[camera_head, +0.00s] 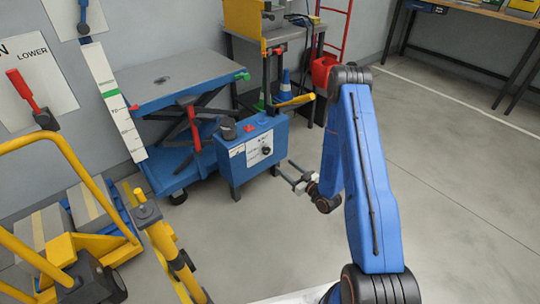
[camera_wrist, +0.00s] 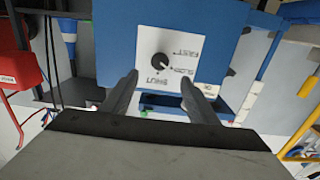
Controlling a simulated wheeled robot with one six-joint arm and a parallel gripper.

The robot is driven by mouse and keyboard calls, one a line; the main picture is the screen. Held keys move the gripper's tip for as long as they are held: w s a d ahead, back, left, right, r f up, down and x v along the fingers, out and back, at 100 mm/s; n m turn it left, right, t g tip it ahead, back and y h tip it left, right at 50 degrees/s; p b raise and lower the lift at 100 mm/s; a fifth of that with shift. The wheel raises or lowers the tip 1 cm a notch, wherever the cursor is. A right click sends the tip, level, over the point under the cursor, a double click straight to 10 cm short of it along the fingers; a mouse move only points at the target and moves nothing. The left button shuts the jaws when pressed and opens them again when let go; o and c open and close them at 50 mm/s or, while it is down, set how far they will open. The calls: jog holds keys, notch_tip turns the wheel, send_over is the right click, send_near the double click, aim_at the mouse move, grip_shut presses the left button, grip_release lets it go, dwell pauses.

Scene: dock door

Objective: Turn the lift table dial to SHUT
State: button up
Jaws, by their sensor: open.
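The lift table dial (camera_head: 266,150) is a small black knob on a white plate, on the front of a blue box (camera_head: 236,178) beside the lift table (camera_head: 180,80). In the wrist view the dial (camera_wrist: 161,62) shows upside down, with SHUT, SLOW and FAST printed around it. Its pointer seems to face the SLOW label, towards the lower right there. My gripper (camera_head: 285,167) is open and empty in front of the box, apart from the dial. In the wrist view its fingers (camera_wrist: 160,82) lie on either side below the dial.
A yellow cart (camera_head: 75,245) stands at the left. The floor on the right is clear.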

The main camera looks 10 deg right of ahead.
aim_at(267, 152)
jog(key=x, duration=1.2)
jog(key=shift+w+a, duration=0.15)
jog(key=shift+w, duration=0.15)
jog(key=c, duration=1)
jog(key=shift+c, duration=0.2)
jog(key=shift+m, duration=0.3)
jog(key=m, duration=0.5)
jog(key=shift+m, duration=0.3)
jog(key=m, duration=0.5)
jog(key=shift+s+m, duration=0.1)
jog(key=shift+m, duration=0.3)
